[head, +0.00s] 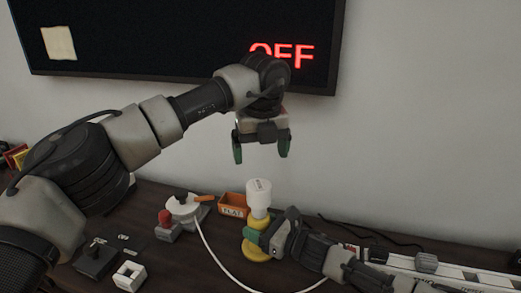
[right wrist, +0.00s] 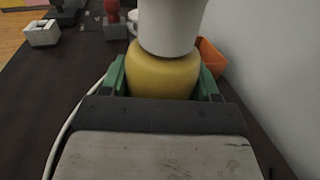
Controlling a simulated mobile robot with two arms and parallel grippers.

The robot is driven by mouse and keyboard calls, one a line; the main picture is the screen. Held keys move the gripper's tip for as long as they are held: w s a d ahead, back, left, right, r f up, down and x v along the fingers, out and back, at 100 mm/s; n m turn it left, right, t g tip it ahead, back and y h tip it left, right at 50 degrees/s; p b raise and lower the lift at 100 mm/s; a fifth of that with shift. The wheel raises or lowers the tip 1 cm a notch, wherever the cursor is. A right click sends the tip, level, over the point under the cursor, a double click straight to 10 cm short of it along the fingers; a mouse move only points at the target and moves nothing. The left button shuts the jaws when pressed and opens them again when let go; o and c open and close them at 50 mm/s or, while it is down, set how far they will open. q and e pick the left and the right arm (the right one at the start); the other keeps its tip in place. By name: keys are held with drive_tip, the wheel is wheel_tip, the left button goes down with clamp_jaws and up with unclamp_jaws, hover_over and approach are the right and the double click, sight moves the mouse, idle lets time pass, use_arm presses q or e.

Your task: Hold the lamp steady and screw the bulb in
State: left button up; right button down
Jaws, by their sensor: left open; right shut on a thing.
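The yellow lamp (head: 256,252) stands upright on the dark table, and its body fills the middle of the right wrist view (right wrist: 162,75). A white bulb (head: 259,192) with print on its top sits upright on the lamp. Its lower part also shows in the right wrist view (right wrist: 168,25); how far it is screwed in is hidden. My right gripper (head: 254,237) is shut on the yellow lamp body, with a green finger on each side. My left gripper (head: 261,155) is open and empty, pointing down above the bulb, clearly apart from it.
An orange bin (head: 233,206) stands behind the lamp. A white round device (head: 183,205), a red-knobbed block (head: 165,220) and switch boxes (head: 95,258) are at left. A white cable (head: 213,255) curves across the table. A power strip (head: 440,270) lies at right. A wall sign (head: 290,55) reads OFF.

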sight(259, 184)
use_arm(q)
drive_tip(key=f, duration=0.4)
drive_tip(key=w+f, duration=0.1)
drive_tip(key=f, duration=0.7)
drive_tip(key=shift+w+a, duration=0.2)
drive_tip(key=c, duration=1.1)
drive_tip(key=m, duration=0.5)
drive_tip(key=shift+h, duration=0.3)
drive_tip(key=m, duration=0.6)
drive_tip(key=shift+d+m+h, duration=0.1)
drive_tip(key=shift+m+h, duration=0.3)
drive_tip(key=m+g, duration=0.1)
drive_tip(key=m, duration=1.1)
drive_tip(key=shift+s+m+g, duration=0.1)
drive_tip(key=shift+m+g, duration=0.2)
drive_tip(key=shift+g, duration=0.1)
drive_tip(key=o, duration=1.1)
